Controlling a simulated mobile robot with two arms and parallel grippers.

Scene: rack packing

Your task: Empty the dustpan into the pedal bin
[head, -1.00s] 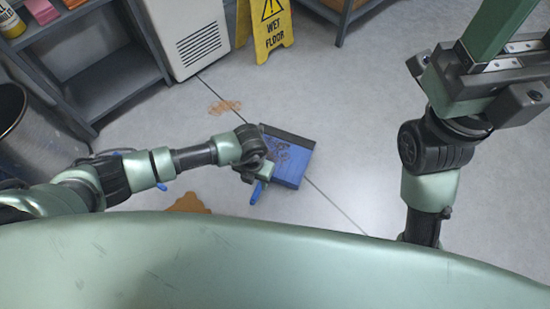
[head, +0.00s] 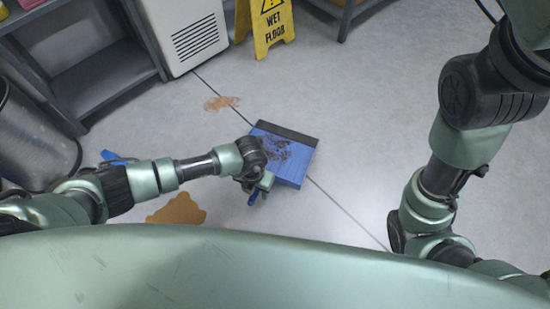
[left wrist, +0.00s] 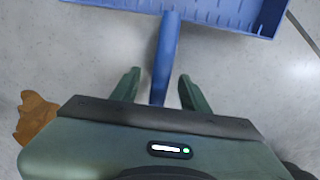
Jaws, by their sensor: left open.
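The blue dustpan (head: 291,166) lies on the floor with dark dirt (head: 275,150) in its pan. In the left wrist view its blue handle (left wrist: 168,45) runs down between the two fingers of my left gripper (left wrist: 158,85), with a gap on both sides. That gripper is open around the handle; in the head view it (head: 258,187) is at the handle, partly hidden by my wrist. A grey metallic bin with a dark rim (head: 38,138), likely the pedal bin, stands at the left edge. My right arm shows at the right, but its gripper is out of frame.
Brown spills (head: 178,210) and (head: 221,103) mark the floor. A yellow wet-floor sign (head: 271,22), a white cabinet (head: 188,35) and a grey shelf (head: 95,60) stand at the back. A blue object (head: 118,157) lies behind my left arm. Floor right of the dustpan is clear.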

